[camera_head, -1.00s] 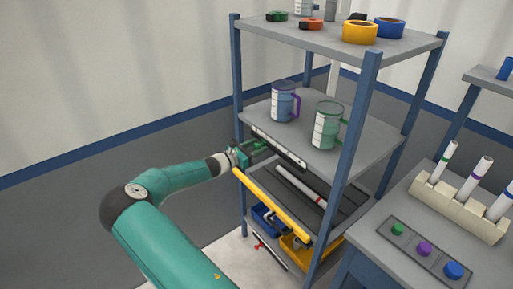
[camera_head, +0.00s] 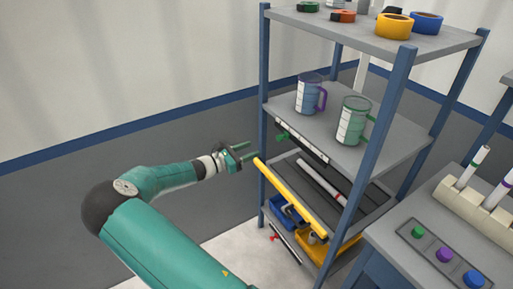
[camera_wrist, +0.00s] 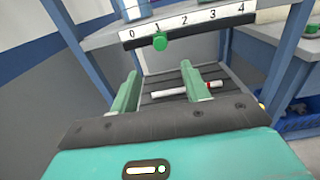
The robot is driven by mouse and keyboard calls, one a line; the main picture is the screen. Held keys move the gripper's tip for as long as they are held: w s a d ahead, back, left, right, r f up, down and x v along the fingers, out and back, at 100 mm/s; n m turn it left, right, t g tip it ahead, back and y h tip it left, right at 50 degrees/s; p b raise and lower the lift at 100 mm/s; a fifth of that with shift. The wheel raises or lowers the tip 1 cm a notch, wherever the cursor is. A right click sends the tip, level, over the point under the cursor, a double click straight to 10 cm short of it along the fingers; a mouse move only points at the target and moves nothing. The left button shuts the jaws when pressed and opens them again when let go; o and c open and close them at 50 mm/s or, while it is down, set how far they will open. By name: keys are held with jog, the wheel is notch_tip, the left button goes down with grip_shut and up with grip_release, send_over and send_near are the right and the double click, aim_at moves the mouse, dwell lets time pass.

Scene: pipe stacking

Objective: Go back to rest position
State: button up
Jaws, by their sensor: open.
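My gripper (camera_head: 247,151) is at the end of my teal arm, to the left of the shelf rack (camera_head: 263,100) and apart from it. Its two green fingers are spread with nothing between them. In the wrist view my gripper (camera_wrist: 158,92) points at the rack, with the numbered scale strip (camera_wrist: 188,24) and its green slider (camera_wrist: 160,42) ahead and above. The slider is near the mark 1. A white pipe with a red band (camera_wrist: 172,90) lies on the dark ribbed shelf beyond the fingers.
A yellow bar (camera_head: 290,197) runs along the rack's front, close to my gripper. Two measuring jugs, purple (camera_head: 309,94) and green (camera_head: 352,120), stand on the middle shelf. A side table with a button panel (camera_head: 440,254) is at right.

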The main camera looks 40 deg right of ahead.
dwell(0.6)
jog(key=s+a+r+m+t+y, duration=0.3)
jog(key=s+a+r+m+y, duration=0.2)
jog(key=a, duration=0.7)
jog(key=s+a+r+m+t+y, duration=0.3)
jog(key=s+a+r+m+y, duration=0.2)
jog(key=s+a, duration=0.5)
jog(key=s+a+r+m+t+y, duration=0.3)
jog(key=s+a+r+m+y, duration=0.2)
jog(key=a, duration=0.9)
jog(key=s+r+y, duration=0.2)
jog(key=s+r, duration=0.1)
jog(key=shift+a+r+t+y, duration=0.25)
jog(key=shift+a+t+y, duration=0.05)
jog(key=shift+c, duration=1.1)
